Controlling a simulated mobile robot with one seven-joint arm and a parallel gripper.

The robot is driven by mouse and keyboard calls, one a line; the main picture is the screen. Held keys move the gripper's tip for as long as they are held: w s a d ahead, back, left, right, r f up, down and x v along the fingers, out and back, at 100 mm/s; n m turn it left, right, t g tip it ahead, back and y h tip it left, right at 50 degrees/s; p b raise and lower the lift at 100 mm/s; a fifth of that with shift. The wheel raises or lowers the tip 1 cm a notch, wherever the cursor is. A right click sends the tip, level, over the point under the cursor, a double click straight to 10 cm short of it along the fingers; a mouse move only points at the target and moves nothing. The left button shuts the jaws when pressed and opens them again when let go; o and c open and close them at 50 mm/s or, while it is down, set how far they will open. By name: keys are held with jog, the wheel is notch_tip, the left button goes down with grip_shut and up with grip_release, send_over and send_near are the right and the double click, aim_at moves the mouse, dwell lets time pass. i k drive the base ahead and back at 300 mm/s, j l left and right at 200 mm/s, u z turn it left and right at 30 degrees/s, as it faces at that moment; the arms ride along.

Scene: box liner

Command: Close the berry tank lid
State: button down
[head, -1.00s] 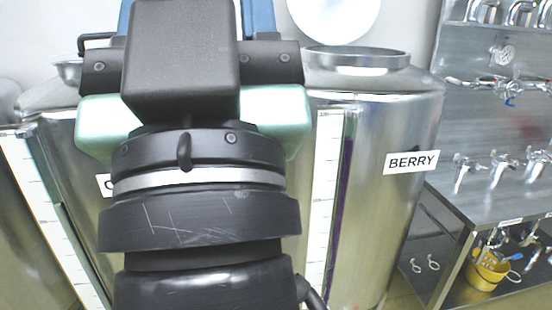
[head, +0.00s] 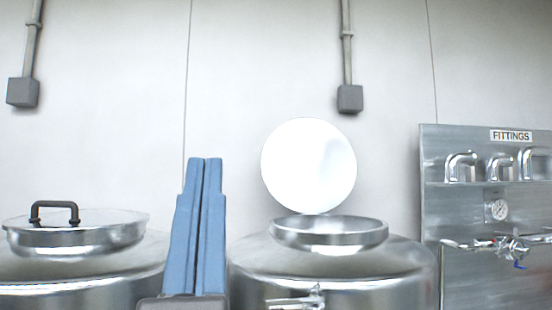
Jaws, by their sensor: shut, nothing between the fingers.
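The berry tank (head: 400,262) stands right of centre; its label is below the present view. Its round lid (head: 308,166) stands open, upright behind the raised neck ring (head: 335,238). The lid's bright inner face is toward me, and its lower edge meets the back of the ring. A clamp-like fitting (head: 308,298) shows on the tank's front at the bottom edge. My gripper (head: 206,162) points up just left of the berry tank, with its two blue fingers together and empty. It is apart from the lid in the picture.
Another tank at left has a shut lid (head: 80,235) with a black handle. A steel fittings panel (head: 470,215) with pipes and a gauge stands at right. Two grey conduit boxes (head: 350,98) are on the wall.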

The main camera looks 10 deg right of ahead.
aim_at(308, 166)
jog(key=i+l+u, duration=0.1)
jog(key=l, duration=0.5)
jog(key=i+l, duration=0.2)
jog(key=l, duration=0.4)
jog(key=i+l+u, duration=0.15)
jog(key=l, duration=0.5)
jog(key=l+u, duration=0.1)
jog(key=l, duration=0.5)
jog(key=i, duration=0.05)
